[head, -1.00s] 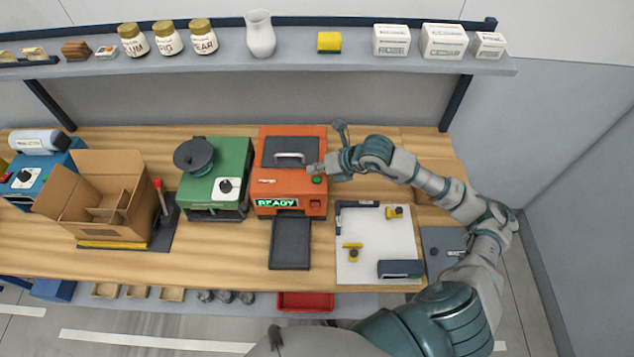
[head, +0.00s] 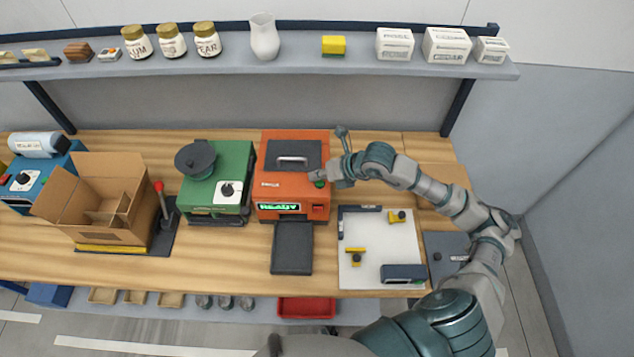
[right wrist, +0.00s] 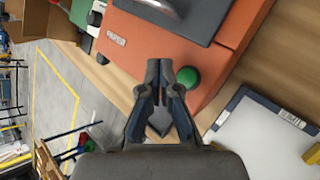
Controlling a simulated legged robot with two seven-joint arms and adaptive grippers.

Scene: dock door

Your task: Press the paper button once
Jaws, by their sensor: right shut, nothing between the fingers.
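The orange machine (head: 265,190) stands on the bench and its front display (head: 279,207) reads READY. In the right wrist view its top bears a label (right wrist: 117,39) that seems to read PAPER. A round green button (head: 320,184) sits on its right front corner; it also shows in the right wrist view (right wrist: 188,77), just right of the fingertips. My right gripper (head: 314,174) is shut and empty, over the machine's top beside the button. In the right wrist view its closed fingers (right wrist: 161,68) partly overlap the button's left side; contact cannot be told. My left gripper is out of view.
A red switch (head: 318,209) is on the machine's front, and a dark tray (head: 292,250) lies before it. A green machine (head: 235,165) stands close on the left. A white board (head: 375,240) with small tools lies on the right. A shelf (head: 360,68) runs above.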

